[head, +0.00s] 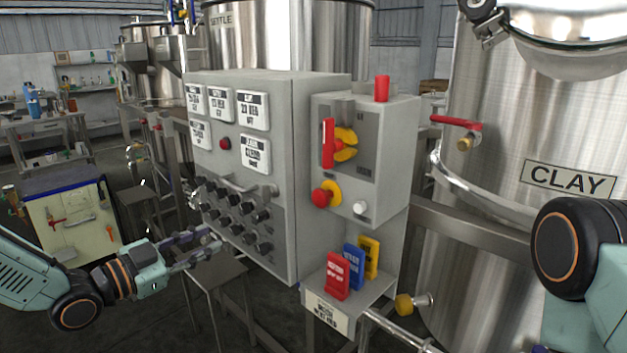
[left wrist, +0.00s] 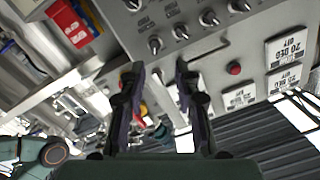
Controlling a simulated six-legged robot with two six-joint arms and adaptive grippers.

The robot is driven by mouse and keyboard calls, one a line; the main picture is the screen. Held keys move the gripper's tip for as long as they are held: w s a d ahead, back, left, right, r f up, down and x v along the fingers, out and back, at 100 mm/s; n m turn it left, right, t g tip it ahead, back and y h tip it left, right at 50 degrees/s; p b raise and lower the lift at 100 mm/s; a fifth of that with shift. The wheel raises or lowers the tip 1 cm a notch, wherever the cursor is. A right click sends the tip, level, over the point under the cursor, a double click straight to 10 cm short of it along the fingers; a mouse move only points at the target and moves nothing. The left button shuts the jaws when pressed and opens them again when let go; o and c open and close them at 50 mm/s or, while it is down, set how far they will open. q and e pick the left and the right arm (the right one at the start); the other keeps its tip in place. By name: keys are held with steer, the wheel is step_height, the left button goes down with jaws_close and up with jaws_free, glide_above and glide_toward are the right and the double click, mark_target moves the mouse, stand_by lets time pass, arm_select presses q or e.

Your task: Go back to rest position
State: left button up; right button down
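My left gripper (head: 207,246) reaches in from the left, in front of the lower left side of the grey control cabinet (head: 315,200). Its fingers are apart with nothing between them, as the left wrist view (left wrist: 157,80) also shows. The cabinet's black knobs (head: 235,217) are close beyond the fingertips; I cannot tell whether they touch. My right arm shows at the right edge of the head view as a black joint and teal link, in front of the tank marked CLAY (head: 568,179). The right gripper is outside the view.
A side box holds a red-handled switch (head: 328,143) and a red knob on yellow (head: 322,197). Below it, a tray (head: 327,313) holds red (head: 338,276), blue and yellow tags. A small stool (head: 215,275) stands under my left gripper.

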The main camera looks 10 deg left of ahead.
arm_select(q)
steer(key=s+d+f+n+g+y, duration=0.2)
steer(key=s+f+n+g+y, duration=0.15)
steer(key=s+f+n, duration=0.45)
steer(key=s+d+f+n+g+y, duration=0.1)
steer(key=s+f+n+g+y, duration=0.3)
steer(key=f, duration=0.8)
steer(key=s+f+g+y, duration=0.1)
steer(key=s+f+g, duration=0.2)
steer(key=s, duration=1)
steer(key=s+d+f+g+y, duration=0.1)
steer(key=s+f+g, duration=0.3)
steer(key=s+f, duration=0.4)
steer(key=s, duration=0.5)
steer(key=shift+s, duration=0.35)
